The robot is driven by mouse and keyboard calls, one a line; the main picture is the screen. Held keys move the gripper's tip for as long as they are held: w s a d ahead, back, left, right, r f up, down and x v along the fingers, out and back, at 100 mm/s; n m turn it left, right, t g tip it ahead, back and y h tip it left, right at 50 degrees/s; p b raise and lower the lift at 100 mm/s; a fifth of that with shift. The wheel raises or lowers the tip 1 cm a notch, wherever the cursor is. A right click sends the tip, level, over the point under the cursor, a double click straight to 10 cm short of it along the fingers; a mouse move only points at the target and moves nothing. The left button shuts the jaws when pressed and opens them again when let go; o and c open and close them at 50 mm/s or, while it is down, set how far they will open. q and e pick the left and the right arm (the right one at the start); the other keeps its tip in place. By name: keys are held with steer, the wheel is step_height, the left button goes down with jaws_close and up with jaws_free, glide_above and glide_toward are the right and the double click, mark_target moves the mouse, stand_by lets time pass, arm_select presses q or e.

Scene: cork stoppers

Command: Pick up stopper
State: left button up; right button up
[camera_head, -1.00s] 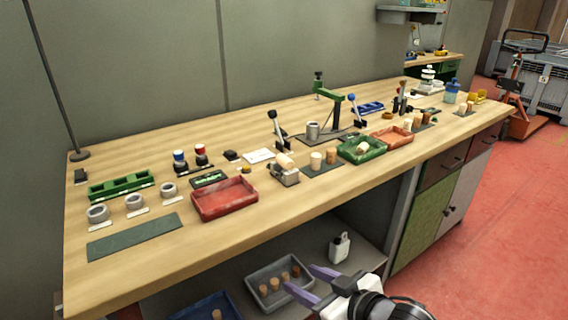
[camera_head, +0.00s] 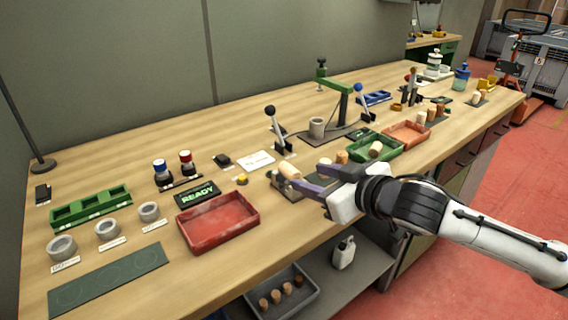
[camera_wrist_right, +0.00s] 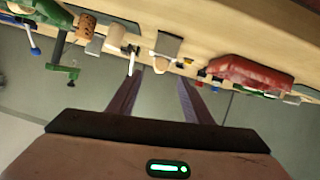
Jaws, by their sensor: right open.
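A pale stopper (camera_head: 289,171) lies tilted on a small metal holder near the front of the bench. Two more stoppers stand just right of it, one partly hidden behind my gripper and the other (camera_head: 342,157) brown. Another pale stopper (camera_head: 376,148) lies in the green tray (camera_head: 362,155). My right gripper (camera_head: 306,180) is open, with its purple fingers at the bench's front edge, close to the pale stopper on the holder. A brown cork (camera_wrist_right: 86,25) and a pale stopper (camera_wrist_right: 117,36) show beyond the fingers, up left.
A red tray (camera_head: 217,222) stands left of the gripper, beside a small READY display (camera_head: 197,194). A black-knobbed lever (camera_head: 276,132) and a green press (camera_head: 340,90) stand behind. A grey tray (camera_head: 281,292) with several stoppers sits on the shelf below.

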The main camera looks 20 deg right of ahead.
mark_target(296, 173)
steer(key=shift+x, duration=4.2)
steer(key=shift+s, duration=0.1)
steer(key=c, duration=1.1)
